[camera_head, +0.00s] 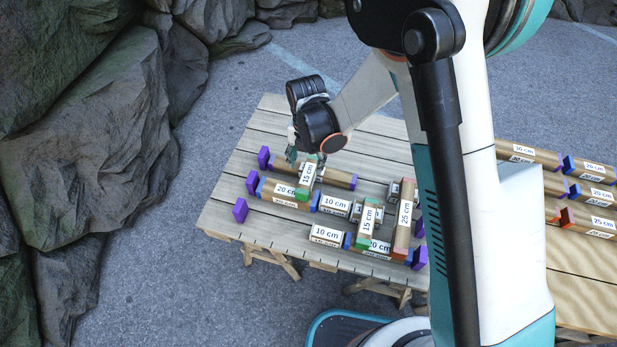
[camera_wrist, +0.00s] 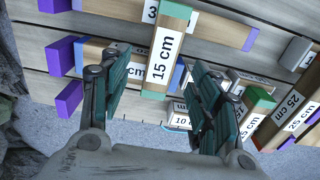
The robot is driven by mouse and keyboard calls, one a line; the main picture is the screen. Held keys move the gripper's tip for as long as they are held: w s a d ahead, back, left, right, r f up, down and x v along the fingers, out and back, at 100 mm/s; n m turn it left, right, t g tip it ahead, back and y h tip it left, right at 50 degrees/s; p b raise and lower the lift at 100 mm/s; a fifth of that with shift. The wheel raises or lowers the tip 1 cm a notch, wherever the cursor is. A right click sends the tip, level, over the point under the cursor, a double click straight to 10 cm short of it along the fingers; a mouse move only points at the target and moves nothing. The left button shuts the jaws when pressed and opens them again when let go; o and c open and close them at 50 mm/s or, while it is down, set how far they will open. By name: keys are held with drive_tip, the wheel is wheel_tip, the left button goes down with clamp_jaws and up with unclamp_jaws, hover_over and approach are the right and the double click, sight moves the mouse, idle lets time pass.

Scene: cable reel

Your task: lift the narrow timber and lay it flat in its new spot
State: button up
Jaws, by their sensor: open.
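A 15 cm timber with green ends (camera_head: 307,179) lies across the top of other timbers at the left of the layout. It also shows in the wrist view (camera_wrist: 165,60), between and just beyond my fingers. My gripper (camera_head: 306,158) is open above the far end of this timber; the wrist view also shows my gripper (camera_wrist: 157,70) with its fingers apart and nothing held. A second 15 cm timber with a green end (camera_head: 366,228) lies farther right. The frames do not make clear which one is meant by the narrow timber.
The timbers lie on a slatted wooden table (camera_head: 222,215). Purple blocks (camera_head: 240,210) stand along its left side. A 20 cm timber (camera_head: 285,193), 10 cm timbers (camera_head: 327,236) and a 25 cm timber (camera_head: 404,218) lie close by. Rocks (camera_head: 85,150) rise at the left.

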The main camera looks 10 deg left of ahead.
sight(308, 174)
drive_tip(key=f+b, duration=0.3)
drive_tip(key=f, duration=0.5)
drive_tip(key=shift+d+f, duration=0.2)
drive_tip(key=shift+r, duration=0.1)
drive_tip(key=c, duration=1.2)
